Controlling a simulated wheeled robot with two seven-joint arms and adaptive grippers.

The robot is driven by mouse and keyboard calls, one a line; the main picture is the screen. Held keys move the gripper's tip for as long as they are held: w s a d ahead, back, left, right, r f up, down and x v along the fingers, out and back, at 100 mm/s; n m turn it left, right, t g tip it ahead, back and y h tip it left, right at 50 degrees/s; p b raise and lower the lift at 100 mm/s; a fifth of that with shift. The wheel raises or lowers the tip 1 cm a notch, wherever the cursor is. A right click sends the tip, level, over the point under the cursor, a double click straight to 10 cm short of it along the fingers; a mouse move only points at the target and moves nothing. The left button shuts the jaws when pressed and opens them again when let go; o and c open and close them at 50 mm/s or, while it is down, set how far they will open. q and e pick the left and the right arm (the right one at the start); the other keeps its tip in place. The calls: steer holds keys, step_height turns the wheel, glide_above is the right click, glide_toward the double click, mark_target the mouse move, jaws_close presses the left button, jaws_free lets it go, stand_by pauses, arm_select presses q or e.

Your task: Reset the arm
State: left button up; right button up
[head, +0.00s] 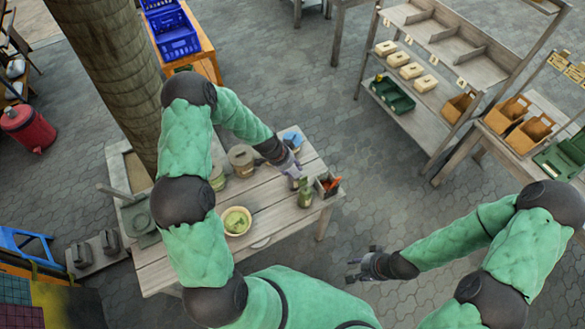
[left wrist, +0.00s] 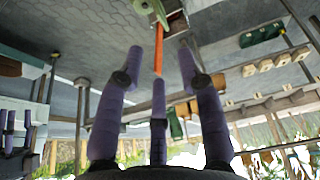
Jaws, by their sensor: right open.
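My left gripper (head: 289,165) reaches over the wooden table (head: 265,195) near its far right side. My right gripper (head: 365,268) is open and empty, over the paved floor to the right of the table's near part. A yellow bowl with green contents (head: 237,221) sits nearer on the table.
A brown pot (head: 242,160) and a blue item (head: 292,140) stand at the table's far side, by my left forearm. A shelf (head: 440,70) with boxes and a green tray stands at the far right. Open paving (head: 350,215) lies between table and shelf.

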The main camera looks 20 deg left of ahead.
stand_by(0.3)
arm_select(q)
steer(key=s+d+f+n+g+b, duration=0.1)
steer(key=s+d+f+n+b, duration=0.2)
steer(key=f+b, duration=0.7)
steer(key=s+d+f+n+g+b, duration=0.1)
steer(key=s+d+f+n+b, duration=0.2)
steer(key=s+d+f+b, duration=0.3)
steer(key=s+d+f+n+g+h+b, duration=0.1)
steer(key=s+d+f+n+b, duration=0.3)
steer(key=s+f+b, duration=1)
steer(key=b+x, duration=0.1)
steer(key=x, duration=0.5)
steer(key=shift+s+a+f, duration=0.2)
steer(key=shift+s, duration=0.15)
